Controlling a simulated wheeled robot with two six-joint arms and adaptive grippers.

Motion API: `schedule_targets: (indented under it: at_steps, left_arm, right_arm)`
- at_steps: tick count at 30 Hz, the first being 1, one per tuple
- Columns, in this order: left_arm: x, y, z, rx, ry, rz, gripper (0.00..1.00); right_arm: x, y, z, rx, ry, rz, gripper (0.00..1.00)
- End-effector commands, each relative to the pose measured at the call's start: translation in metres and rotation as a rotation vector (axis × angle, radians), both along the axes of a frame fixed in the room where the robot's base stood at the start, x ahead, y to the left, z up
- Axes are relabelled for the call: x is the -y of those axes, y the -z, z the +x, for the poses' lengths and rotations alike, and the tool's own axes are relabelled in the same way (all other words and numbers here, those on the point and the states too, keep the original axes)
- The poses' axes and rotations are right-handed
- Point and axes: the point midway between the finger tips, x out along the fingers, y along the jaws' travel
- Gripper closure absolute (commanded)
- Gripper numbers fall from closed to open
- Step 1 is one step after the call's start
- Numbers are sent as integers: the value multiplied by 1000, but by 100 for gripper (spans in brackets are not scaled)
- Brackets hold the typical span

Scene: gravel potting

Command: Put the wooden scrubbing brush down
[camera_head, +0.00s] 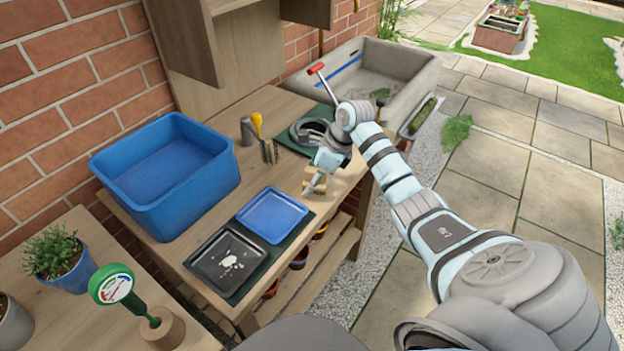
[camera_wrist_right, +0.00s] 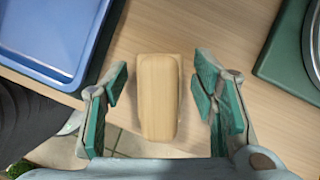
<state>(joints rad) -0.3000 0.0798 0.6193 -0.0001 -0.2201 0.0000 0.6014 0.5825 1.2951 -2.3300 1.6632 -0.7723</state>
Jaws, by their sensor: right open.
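The wooden scrubbing brush (camera_wrist_right: 158,105) is a pale block lying on the wooden bench top near its front edge. In the head view only part of the brush (camera_head: 319,173) shows beneath my right gripper (camera_head: 312,184). In the right wrist view my right gripper (camera_wrist_right: 160,76) is open, its green-padded fingers on either side of the brush with a gap on both sides. The brush's underside is hidden. My left gripper is not in view.
A blue tray (camera_head: 272,215) and a black tray (camera_head: 210,277) lie left of the brush, and a large blue tub (camera_head: 195,203) stands behind them. A green mat (camera_head: 289,144) with a round dark dish lies behind right. A stone sink (camera_head: 413,72) is farther right.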

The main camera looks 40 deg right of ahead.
Motion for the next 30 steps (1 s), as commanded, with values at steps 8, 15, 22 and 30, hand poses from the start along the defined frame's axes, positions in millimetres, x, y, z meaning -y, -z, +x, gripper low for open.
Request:
schedule_targets:
  at_steps: [8,15,22,30]
  left_arm:
    - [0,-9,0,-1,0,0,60]
    - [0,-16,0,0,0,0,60]
    - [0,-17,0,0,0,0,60]
    - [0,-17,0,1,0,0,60]
  right_arm:
    - [9,-33,-9,2,0,-4,47]
    - [25,-94,-28,3,1,-3,47]
    - [30,-114,-36,0,-1,0,47]
    - [30,-114,-36,-1,0,1,47]
